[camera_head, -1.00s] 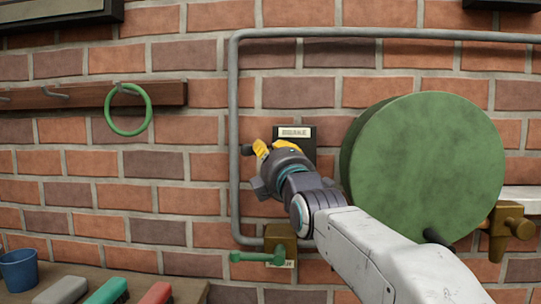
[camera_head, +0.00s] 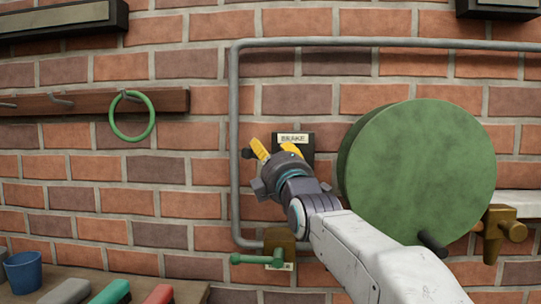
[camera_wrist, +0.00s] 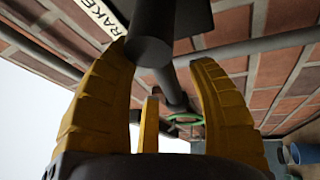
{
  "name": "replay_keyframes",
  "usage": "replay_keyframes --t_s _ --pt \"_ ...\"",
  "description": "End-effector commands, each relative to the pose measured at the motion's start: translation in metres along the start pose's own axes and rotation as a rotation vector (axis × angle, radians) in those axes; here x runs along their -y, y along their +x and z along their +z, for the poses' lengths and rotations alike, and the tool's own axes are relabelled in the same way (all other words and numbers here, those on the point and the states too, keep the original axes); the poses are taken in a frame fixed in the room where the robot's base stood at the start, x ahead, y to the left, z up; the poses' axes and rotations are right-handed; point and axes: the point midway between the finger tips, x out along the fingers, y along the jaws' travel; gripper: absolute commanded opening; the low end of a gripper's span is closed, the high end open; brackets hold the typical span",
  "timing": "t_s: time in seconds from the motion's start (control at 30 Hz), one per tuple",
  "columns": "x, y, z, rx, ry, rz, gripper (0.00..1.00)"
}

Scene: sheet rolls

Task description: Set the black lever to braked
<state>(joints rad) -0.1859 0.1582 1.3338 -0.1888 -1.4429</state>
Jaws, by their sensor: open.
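The black lever (camera_wrist: 152,38) shows in the wrist view as a dark rod with a round end, lying between my fingertips. The wrist view also shows my gripper (camera_wrist: 165,58) open, a finger on each side of the lever's end. I cannot tell whether either finger touches it.
A large green roll (camera_head: 420,170) is close on the right of my arm. A brass fitting with a green handle (camera_head: 256,259) is below my gripper. A grey pipe (camera_head: 235,130) runs up the left. A green ring (camera_head: 132,138) hangs from a rail hook.

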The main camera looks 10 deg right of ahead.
Motion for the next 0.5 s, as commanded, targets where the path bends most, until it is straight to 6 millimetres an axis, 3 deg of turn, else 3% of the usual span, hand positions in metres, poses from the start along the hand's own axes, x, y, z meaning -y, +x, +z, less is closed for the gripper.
replay_keyframes --t_s 0.27,0.5 --pt "0.0 -0.008 0.0 0.0 0.0 -0.001 0.52" --pt "0.0 -0.035 0.0 0.0 0.0 -0.002 0.52"
